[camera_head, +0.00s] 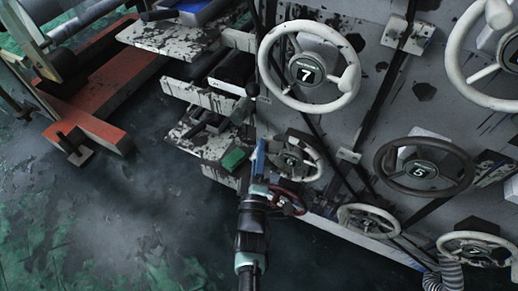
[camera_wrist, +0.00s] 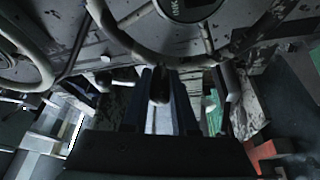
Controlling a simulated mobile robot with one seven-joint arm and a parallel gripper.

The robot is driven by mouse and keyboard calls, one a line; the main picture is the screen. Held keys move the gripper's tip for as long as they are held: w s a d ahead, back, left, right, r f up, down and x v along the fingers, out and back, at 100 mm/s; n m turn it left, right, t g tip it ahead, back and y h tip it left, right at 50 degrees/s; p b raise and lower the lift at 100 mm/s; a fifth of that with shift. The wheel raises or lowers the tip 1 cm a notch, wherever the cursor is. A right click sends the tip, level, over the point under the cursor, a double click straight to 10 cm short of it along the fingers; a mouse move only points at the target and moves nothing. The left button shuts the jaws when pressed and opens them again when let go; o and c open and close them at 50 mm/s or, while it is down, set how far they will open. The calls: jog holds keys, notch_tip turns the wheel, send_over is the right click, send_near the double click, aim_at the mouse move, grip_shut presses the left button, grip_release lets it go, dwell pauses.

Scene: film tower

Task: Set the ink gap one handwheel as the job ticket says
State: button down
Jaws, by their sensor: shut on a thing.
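In the wrist view, a pale handwheel (camera_wrist: 125,43) fills the top, with a dark hub disc whose label partly reads "INK". My gripper (camera_wrist: 161,85) has its two dark fingers on either side of a small dark handle at the near rim of this wheel, and is shut on it. In the head view, my gripper (camera_head: 259,158) is at the left side of a small pale handwheel (camera_head: 319,162) with a dark hub; its number is too small to read surely. No job ticket can be made out.
A large pale handwheel marked 7 (camera_head: 351,85) is above, and a dark handwheel (camera_head: 470,170) is to the right. A dark red wheel (camera_head: 290,202) sits just below my gripper. Cluttered shelves (camera_head: 205,97) stand to the left. The floor (camera_head: 130,215) at lower left is clear.

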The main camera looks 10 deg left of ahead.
jog(key=shift+a+f, duration=0.1)
jog(key=shift+f, duration=0.05)
jog(key=c, duration=0.7)
grip_release()
jog(key=s+f+p, duration=0.1)
jog(key=s+p, duration=0.1)
jog(key=s, duration=1.1)
jog(key=shift+d+f, duration=0.2)
jog(key=shift+d, duration=0.25)
